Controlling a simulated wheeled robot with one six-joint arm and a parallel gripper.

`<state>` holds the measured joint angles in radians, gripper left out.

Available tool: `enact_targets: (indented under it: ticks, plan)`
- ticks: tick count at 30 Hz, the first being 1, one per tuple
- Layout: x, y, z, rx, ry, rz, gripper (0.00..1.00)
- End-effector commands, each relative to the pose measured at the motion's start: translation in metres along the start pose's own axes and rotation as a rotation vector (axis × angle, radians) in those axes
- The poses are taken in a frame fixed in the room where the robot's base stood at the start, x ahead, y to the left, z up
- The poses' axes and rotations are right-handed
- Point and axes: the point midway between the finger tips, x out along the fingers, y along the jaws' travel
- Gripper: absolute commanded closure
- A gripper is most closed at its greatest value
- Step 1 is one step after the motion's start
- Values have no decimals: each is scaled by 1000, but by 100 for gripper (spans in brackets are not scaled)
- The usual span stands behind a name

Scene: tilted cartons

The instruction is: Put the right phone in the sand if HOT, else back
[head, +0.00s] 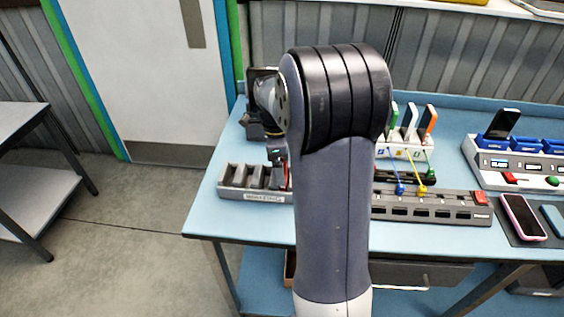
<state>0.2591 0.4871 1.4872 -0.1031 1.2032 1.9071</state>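A pink-rimmed phone (524,217) lies face up on a dark mat at the right of the blue table. A smaller blue-grey phone-like item (554,219) lies beside it at the picture edge. A dark phone (502,123) leans in a blue cradle of a white station. Green, white and orange upright phone-like items (428,121) stand in a white rack. No HOT reading is legible, and I cannot make out any sand. My arm covers the middle. My gripper (277,152) is mostly hidden behind it, above the left part of the table; its fingers do not show clearly.
A grey slotted tray (226,190) with a label stands at the table's left front. A grey strip with a red switch (480,197) and blue and yellow plugs lies right of my arm. A white station (482,163) has red and green buttons. The floor at left is clear.

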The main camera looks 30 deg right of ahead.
Motion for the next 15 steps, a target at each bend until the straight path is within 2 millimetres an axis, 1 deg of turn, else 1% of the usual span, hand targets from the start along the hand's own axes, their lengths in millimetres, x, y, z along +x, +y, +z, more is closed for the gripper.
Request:
enact_targets:
  ticks: [5,12,15]
  plan:
    - [-22,-1,0,0,-2,-6,9]
    - [-72,-1,1,-1,-2,-7,9]
    - [-88,-1,1,-1,-2,-5,9]
